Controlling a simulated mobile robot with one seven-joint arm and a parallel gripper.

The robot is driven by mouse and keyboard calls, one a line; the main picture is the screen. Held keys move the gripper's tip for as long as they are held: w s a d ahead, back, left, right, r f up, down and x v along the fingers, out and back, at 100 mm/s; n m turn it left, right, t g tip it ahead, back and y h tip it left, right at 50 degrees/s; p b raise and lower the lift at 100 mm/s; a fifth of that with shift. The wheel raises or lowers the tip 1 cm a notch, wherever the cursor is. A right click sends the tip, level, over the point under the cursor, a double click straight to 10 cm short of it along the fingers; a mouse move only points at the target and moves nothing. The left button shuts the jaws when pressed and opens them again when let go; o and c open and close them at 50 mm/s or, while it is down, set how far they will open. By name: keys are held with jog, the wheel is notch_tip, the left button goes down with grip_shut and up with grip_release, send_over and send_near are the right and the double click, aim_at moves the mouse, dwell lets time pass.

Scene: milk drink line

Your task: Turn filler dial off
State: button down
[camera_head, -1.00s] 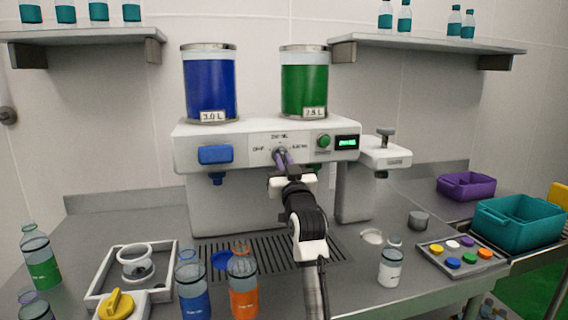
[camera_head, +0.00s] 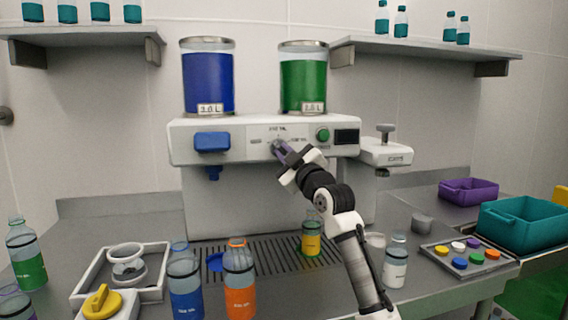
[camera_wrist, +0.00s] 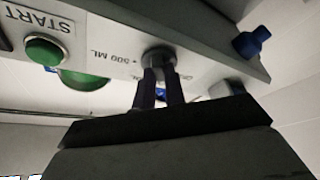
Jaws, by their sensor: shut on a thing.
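The filler dial (camera_head: 276,146) is a small grey knob on the white front panel of the filler (camera_head: 240,136), with markings around it. My gripper (camera_head: 283,150) is at the dial, its purple fingers closed on it, and my arm reaches in from the lower right. The wrist view shows the two fingers on either side of the grey dial (camera_wrist: 158,57), beside a "500 ML" mark. The fingers hide part of the dial, so its exact pointing is hard to read. The filler's display (camera_head: 346,136) is dark.
A green start button (camera_head: 322,135) is right of the dial and a blue lever (camera_head: 212,142) left. Blue (camera_head: 208,82) and green (camera_head: 303,82) tanks stand on top.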

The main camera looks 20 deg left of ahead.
jog(key=shift+d+r+n+g, duration=0.1)
jog(key=shift+n+g, duration=1)
jog(key=shift+n, duration=1.3)
jog(key=c, duration=1.5)
grip_release()
jog(key=shift+o, duration=0.2)
jog(key=b+v, duration=0.3)
jog(key=v, duration=1)
jog(key=shift+s+d, duration=0.2)
jog(key=shift+d, duration=0.15)
